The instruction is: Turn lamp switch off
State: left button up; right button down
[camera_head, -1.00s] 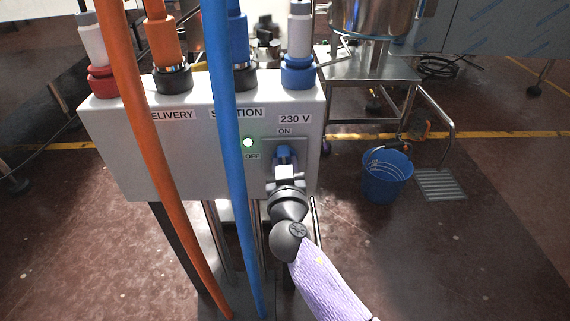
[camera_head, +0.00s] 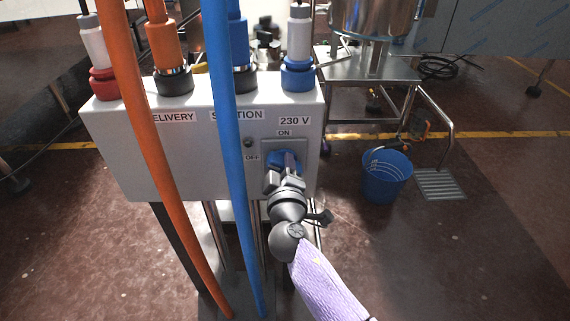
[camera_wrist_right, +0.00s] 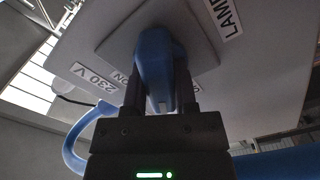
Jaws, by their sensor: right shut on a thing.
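The lamp switch is a blue rotary knob (camera_head: 283,159) on a grey plate (camera_head: 267,184), between the labels ON above and OFF at left, on the front of a white box. The indicator lamp (camera_head: 248,143) left of it looks dark. My right gripper (camera_head: 288,177) reaches the knob from below and is shut on it. In the right wrist view the blue knob (camera_wrist_right: 155,60) sits between the two dark fingers (camera_wrist_right: 160,95). The knob looks turned from upright in the head view; its exact angle is partly hidden by the gripper. My left gripper is not in view.
An orange hose (camera_head: 150,150) and a blue hose (camera_head: 226,150) hang in front of the white box (camera_head: 180,178), the blue one close left of the switch. A blue bucket (camera_head: 387,178) and a steel stand (camera_head: 370,68) are at right. The floor at lower right is clear.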

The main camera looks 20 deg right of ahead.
jog(key=n+p, duration=0.1)
jog(key=n, duration=0.3)
jog(key=shift+n, duration=0.4)
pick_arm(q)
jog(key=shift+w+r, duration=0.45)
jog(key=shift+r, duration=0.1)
pick_arm(e)
jog(key=shift+n, duration=0.7)
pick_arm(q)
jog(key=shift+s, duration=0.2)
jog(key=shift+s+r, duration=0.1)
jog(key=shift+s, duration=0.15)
pick_arm(e)
jog(key=shift+c, duration=2)
grip_release()
pick_arm(q)
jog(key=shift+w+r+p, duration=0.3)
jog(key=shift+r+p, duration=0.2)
jog(key=shift+p, duration=0.1)
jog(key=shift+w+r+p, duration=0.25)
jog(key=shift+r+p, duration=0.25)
jog(key=shift+p, duration=0.1)
pick_arm(e)
jog(key=v, duration=1)
